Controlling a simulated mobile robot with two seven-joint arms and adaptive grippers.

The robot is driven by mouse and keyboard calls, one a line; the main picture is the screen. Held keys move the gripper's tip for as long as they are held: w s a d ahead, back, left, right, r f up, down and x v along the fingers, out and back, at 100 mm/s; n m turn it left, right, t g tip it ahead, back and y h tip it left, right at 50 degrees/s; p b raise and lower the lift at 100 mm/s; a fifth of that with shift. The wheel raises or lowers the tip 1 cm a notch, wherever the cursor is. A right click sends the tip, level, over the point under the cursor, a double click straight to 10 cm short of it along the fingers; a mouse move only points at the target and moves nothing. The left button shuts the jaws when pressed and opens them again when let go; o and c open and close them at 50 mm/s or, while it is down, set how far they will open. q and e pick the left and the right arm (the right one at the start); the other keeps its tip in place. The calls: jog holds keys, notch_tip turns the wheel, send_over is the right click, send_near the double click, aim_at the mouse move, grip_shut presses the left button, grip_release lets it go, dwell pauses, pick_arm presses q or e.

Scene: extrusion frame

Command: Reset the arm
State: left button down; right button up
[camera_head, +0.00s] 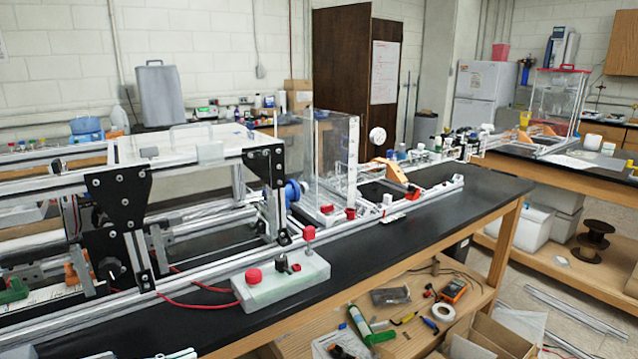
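Neither of my grippers shows in the head view, and I see no part of my arms that I can make out for sure. The aluminium extrusion frame (60,185) stands on the black bench at the left, with black bolted bracket plates (120,205) joining its bars. A clear panel box (330,160) stands behind the rail toward the middle. A long rail (400,210) runs along the bench toward the back right.
A white block with red knobs (275,282) sits on the black bench top (400,245) near its front edge. A second bench (590,175) stands at the right. Floor (570,275) shows between the benches.

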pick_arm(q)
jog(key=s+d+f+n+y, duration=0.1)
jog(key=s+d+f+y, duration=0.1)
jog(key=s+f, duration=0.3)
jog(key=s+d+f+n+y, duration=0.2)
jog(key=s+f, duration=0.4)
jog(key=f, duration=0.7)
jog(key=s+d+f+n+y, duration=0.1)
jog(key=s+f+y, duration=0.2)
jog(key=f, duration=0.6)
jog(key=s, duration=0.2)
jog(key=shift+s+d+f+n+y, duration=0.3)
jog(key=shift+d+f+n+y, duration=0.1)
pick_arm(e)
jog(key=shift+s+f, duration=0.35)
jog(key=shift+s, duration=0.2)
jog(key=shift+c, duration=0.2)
